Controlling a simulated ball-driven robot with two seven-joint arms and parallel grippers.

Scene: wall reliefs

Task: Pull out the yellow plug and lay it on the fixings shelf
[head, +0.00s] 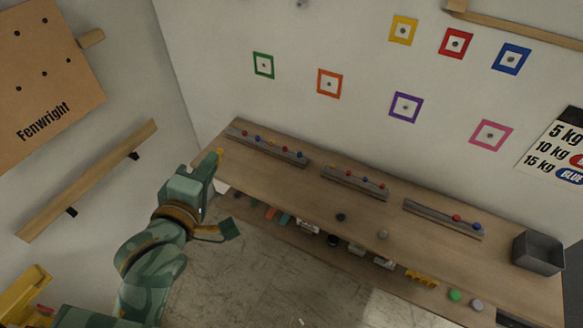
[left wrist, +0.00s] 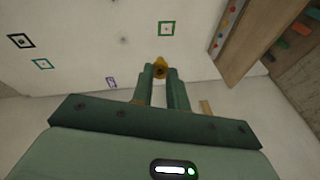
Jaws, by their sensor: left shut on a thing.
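My left gripper (head: 217,158) is shut on the yellow plug (head: 220,151), which shows as a small yellow tip in the head view. In the left wrist view the plug (left wrist: 159,68) sits between the two fingertips of the left gripper (left wrist: 160,74), with no coloured frame around it. I cannot tell how far it is from the wall. The yellow wall frame (head: 403,30) is far to the right, with a dark spot in its middle. The long wooden shelf (head: 300,186) along the wall may be the fixings shelf; no label shows. My right gripper is not in view.
Racks (head: 355,183) with small coloured pegs stand on the wooden shelf, and a grey bin (head: 538,253) stands at its right end. A narrow wooden ledge (head: 90,182) is on the left wall.

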